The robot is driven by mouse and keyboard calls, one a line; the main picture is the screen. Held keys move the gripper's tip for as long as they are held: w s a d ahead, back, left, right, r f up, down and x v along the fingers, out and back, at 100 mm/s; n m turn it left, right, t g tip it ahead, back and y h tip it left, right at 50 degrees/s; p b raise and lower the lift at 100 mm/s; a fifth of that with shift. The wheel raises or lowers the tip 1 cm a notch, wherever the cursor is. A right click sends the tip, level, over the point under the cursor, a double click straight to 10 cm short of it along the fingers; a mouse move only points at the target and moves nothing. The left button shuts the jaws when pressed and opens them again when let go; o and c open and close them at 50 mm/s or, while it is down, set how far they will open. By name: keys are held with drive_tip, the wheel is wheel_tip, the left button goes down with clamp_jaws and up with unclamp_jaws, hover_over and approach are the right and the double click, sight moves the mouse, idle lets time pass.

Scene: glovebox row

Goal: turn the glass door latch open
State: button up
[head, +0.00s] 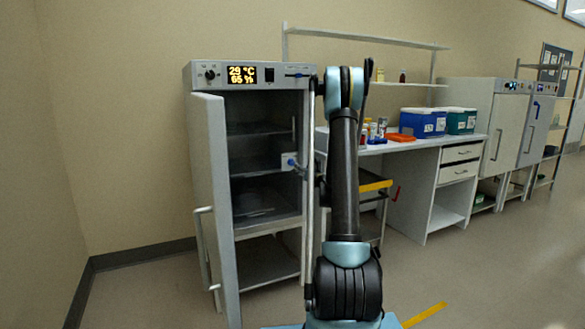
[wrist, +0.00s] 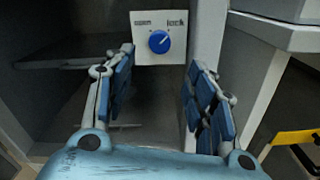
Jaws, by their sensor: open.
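The latch is a round blue knob (wrist: 159,41) on a white plate (wrist: 145,17), upper middle of the wrist view. A light mark on the knob points up and right, towards a word that looks like "lock"; the left word is blurred. In the head view the latch plate (head: 290,161) shows small at the right side of the cabinet opening. My gripper (wrist: 162,62) is open and empty. Its fingers stand to either side below the knob, apart from it. The glass door (head: 256,170) is hard to make out against the dark shelves; my arm hides part of the cabinet's right side.
The cabinet's outer door (head: 212,205) stands open at the left, with a handle (head: 204,245). A display (head: 242,75) is above the opening. A bench (head: 420,146) with blue and green boxes stands to the right. A yellow bar (wrist: 290,137) shows at lower right in the wrist view.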

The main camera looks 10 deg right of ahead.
sight(292, 163)
drive_tip(key=x, duration=1.2)
drive_tip(key=c, duration=1.1)
